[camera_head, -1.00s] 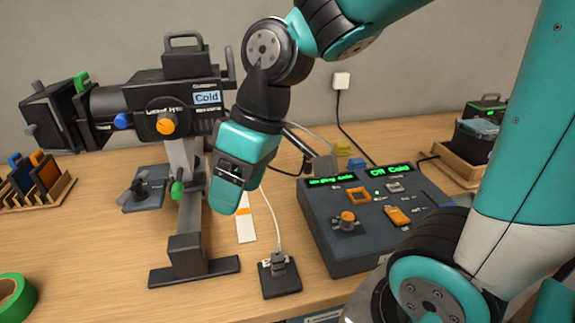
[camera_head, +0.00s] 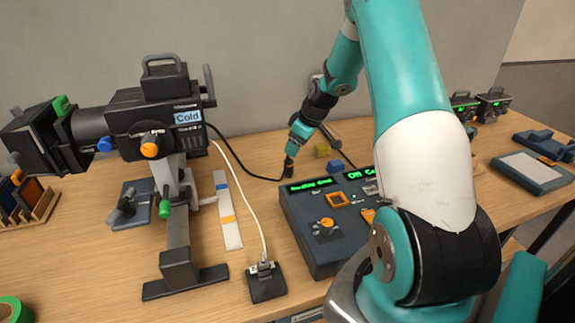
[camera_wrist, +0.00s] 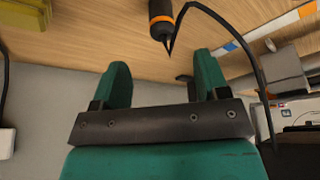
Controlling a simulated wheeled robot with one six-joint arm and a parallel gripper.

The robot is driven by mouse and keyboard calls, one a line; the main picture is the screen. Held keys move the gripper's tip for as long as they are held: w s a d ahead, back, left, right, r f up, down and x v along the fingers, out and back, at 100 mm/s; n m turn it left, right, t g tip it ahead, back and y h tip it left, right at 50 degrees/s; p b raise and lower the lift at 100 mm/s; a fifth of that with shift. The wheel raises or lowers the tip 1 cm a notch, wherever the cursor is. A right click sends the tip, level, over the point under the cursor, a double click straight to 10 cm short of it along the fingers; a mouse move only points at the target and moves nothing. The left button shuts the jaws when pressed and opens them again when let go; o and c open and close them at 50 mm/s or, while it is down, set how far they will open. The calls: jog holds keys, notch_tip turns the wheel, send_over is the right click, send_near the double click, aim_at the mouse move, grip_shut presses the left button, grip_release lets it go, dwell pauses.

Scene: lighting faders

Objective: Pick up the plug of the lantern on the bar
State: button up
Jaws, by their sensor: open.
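The lantern (camera_head: 150,125), a black body with a "Cold" label, sits on an upright stand at the left of the head view. A black cable (camera_head: 240,169) runs from it along the table's back to my gripper (camera_head: 290,160). In the wrist view, a black cylindrical plug with an orange band (camera_wrist: 161,18) lies beyond my fingertips, with a black cable (camera_wrist: 222,22) curving off its narrow end. My gripper, also in the wrist view (camera_wrist: 161,72), is open, with nothing between its fingers. The plug's far end is cut off by the frame.
A white cable (camera_head: 247,190) runs to a connector on a black block (camera_head: 267,284). A lighting console (camera_head: 310,240) stands right of it, partly behind my arm. A banded white strip (camera_head: 228,215) lies between stand and console. Small yellow (camera_head: 322,150) and blue (camera_head: 335,166) blocks lie behind the console.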

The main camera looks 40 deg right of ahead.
aim_at(289, 160)
jog(key=p+x, duration=0.3)
jog(key=x, duration=0.6)
jog(key=shift+a+f, duration=0.15)
jog(key=c, duration=1)
